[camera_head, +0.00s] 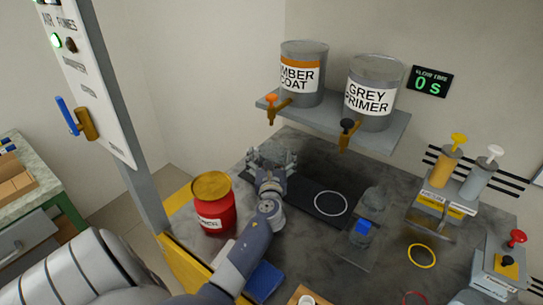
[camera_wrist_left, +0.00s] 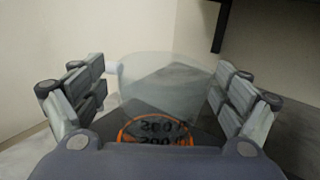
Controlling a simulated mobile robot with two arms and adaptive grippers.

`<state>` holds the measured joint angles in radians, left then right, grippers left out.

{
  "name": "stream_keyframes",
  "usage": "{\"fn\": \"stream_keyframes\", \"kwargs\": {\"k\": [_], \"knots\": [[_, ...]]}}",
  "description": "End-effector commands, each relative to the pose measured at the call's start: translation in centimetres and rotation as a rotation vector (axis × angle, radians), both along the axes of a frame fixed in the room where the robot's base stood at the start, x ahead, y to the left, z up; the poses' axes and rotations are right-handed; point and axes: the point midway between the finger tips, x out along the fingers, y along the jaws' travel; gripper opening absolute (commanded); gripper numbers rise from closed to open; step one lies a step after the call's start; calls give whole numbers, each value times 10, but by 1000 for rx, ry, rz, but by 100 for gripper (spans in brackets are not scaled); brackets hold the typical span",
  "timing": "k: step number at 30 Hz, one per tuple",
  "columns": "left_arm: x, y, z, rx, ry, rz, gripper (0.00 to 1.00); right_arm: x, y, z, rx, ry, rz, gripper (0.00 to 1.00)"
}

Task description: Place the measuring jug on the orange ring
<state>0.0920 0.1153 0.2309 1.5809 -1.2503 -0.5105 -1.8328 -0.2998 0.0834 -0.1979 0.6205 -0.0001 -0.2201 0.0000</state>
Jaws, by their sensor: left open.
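The measuring jug (camera_wrist_left: 165,80) is a clear, see-through vessel in the middle of the left wrist view, with dark markings low on it. The orange ring (camera_wrist_left: 121,131) shows at the jug's foot. The jug appears to stand over it, though I cannot tell exact contact or centring. My left gripper (camera_head: 271,158) is open, with its fingers on either side of the jug and gaps between; its fingers also show in the left wrist view (camera_wrist_left: 160,95). In the head view the gripper hides the orange ring, and the jug is hard to make out. My right gripper is not in view.
Umber coat (camera_head: 303,75) and grey primer (camera_head: 372,95) tanks with taps stand on a shelf (camera_head: 395,135) above. A red can (camera_head: 213,205) stands left of my forearm. A white ring (camera_head: 331,203), a clear stand with blue part (camera_head: 363,228) and yellow ring (camera_head: 421,256) lie right.

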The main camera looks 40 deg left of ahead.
Motion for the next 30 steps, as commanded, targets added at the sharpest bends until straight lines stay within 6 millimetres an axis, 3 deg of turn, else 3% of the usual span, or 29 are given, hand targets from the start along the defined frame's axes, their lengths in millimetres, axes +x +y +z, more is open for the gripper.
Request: {"fn": "stream_keyframes", "kwargs": {"k": [8,21,30], "knots": [[-5,-5,2,-1,0,-1,92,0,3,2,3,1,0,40],[-70,-61,2,-3,0,0,92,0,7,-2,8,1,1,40],[-90,-79,3,-1,-1,0,92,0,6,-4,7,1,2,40]]}}
